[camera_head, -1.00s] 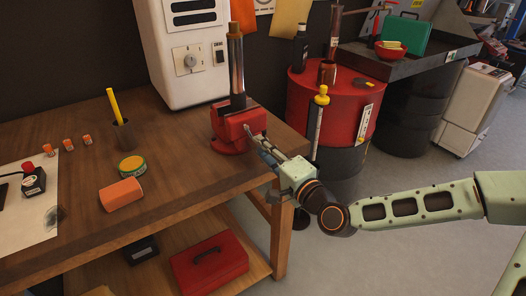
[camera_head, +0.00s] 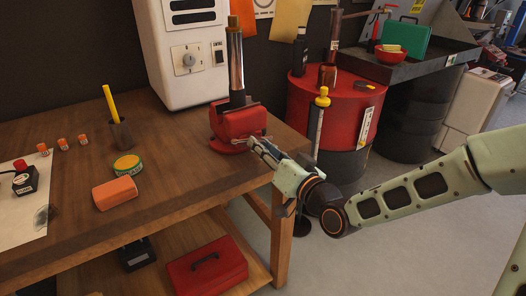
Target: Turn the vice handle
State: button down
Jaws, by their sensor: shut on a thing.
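The red vice (camera_head: 233,122) stands on the right end of the wooden workbench, with a dark and silver cylinder (camera_head: 236,68) upright in its jaws. My gripper (camera_head: 254,144) is at the front right of the vice, low near the bench's right edge. It is shut on the vice handle, a thin bar (camera_head: 240,140) in front of the vice that is small and mostly hidden by the fingers. My arm reaches in from the right.
A white machine (camera_head: 186,60) stands behind. A red drum (camera_head: 345,100) is right of the bench. A red toolbox (camera_head: 208,268) sits on the lower shelf.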

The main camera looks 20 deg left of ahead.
jog(key=n+b, duration=0.6)
jog(key=n, duration=0.1)
jog(key=n+b, duration=0.7)
jog(key=shift+s+a+r+n, duration=0.1)
jog(key=shift+a+r+n, duration=0.05)
jog(key=shift+n, duration=0.25)
jog(key=c, duration=1.6)
grip_release()
